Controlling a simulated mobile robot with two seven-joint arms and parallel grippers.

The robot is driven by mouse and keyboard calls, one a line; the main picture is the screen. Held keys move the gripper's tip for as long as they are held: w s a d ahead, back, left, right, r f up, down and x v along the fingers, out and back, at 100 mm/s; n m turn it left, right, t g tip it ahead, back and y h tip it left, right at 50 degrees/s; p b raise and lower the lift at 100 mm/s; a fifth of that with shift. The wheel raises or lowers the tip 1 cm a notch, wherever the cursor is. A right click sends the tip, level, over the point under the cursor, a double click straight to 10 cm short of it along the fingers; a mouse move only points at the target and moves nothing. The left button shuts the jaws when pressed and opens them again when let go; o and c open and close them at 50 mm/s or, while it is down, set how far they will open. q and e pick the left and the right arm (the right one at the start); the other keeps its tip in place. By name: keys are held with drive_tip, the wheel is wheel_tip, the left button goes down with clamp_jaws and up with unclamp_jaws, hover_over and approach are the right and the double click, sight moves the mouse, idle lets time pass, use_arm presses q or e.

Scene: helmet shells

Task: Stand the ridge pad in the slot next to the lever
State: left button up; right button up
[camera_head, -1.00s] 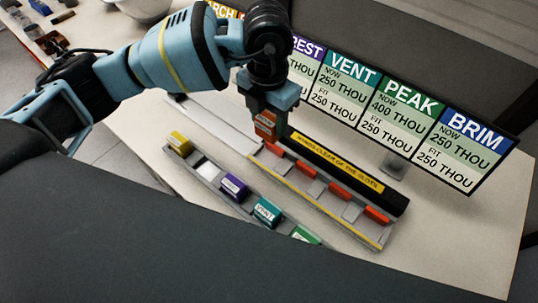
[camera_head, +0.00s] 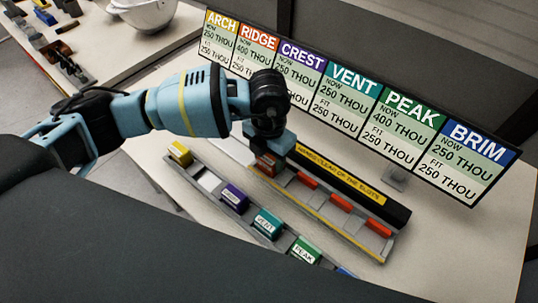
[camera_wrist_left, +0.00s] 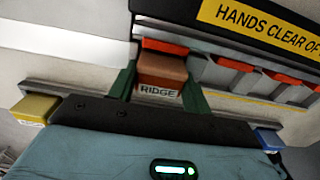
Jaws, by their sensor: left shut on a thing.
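The ridge pad (camera_head: 266,167) is an orange-brown block with a white label that reads RIDGE in the left wrist view (camera_wrist_left: 161,76). My left gripper (camera_head: 269,158) is shut on it, with the dark green fingers (camera_wrist_left: 161,87) on both its sides. The pad is upright at the left end of the slotted rail (camera_head: 338,226), just in front of a red bar (camera_wrist_left: 164,47). I cannot tell whether it is fully seated. More red bars (camera_head: 340,203) line the rail. I cannot make out which part is the lever. My right gripper is not in view.
A grey tray (camera_head: 202,201) in front holds a yellow pad (camera_head: 180,153), purple pad (camera_head: 234,198), teal PEAK-side neighbour VENT pad (camera_head: 267,223) and green PEAK pad (camera_head: 305,250). A black bar with a yellow warning strip (camera_head: 338,168) runs behind the rail. A sign board (camera_head: 345,105) stands behind.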

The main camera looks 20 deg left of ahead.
sight(269, 156)
use_arm(q)
drive_tip(key=shift+f, duration=0.15)
drive_tip(key=o, duration=0.5)
drive_tip(key=shift+f, duration=0.1)
drive_tip(key=o, duration=0.5)
drive_tip(key=shift+c, duration=0.2)
wheel_tip(269, 156, up, 12)
drive_tip(key=shift+r, duration=0.2)
